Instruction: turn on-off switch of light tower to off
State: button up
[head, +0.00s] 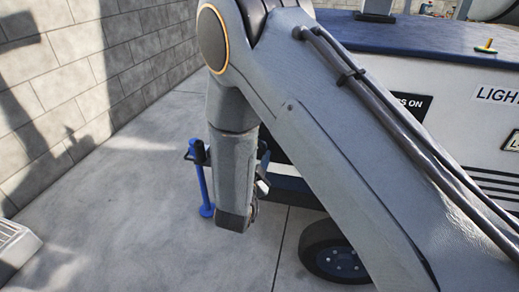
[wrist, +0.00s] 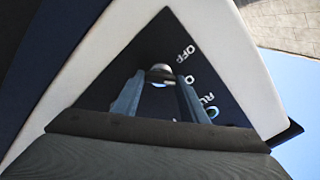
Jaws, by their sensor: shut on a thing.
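The light tower (head: 460,135) is a white and navy trailer body at the right of the head view, with "LIGHTS" and "ON" labels partly showing. In the wrist view its black switch panel (wrist: 137,50) carries white "OFF", "O" and partly hidden "RU" lettering. The on-off switch (wrist: 160,71) is a small grey knob at the panel's middle. My gripper (wrist: 159,84) is shut on the switch, one finger on each side. Its exact pointing direction is hard to tell. In the head view my arm hides the switch and most of the gripper.
A blue jack post (head: 203,185) stands left of my arm. A black wheel (head: 333,250) sits under the trailer. A block wall (head: 85,65) runs along the left, with a pale slatted object (head: 14,245) at lower left. The concrete floor (head: 130,225) between is clear.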

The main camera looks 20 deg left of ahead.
jog(key=n+p, duration=0.3)
jog(key=n, duration=0.1)
jog(key=shift+r+n, duration=0.15)
jog(key=shift+n, duration=0.15)
jog(key=n+p, duration=0.3)
jog(key=n, duration=0.2)
jog(key=shift+a, duration=0.15)
jog(key=shift+n+p, duration=0.3)
jog(key=shift+n, duration=0.1)
jog(key=o, duration=1)
jog(key=shift+o, duration=0.2)
jog(key=shift+s, duration=0.1)
jog(key=s, duration=0.7)
jog(key=shift+s, duration=0.35)
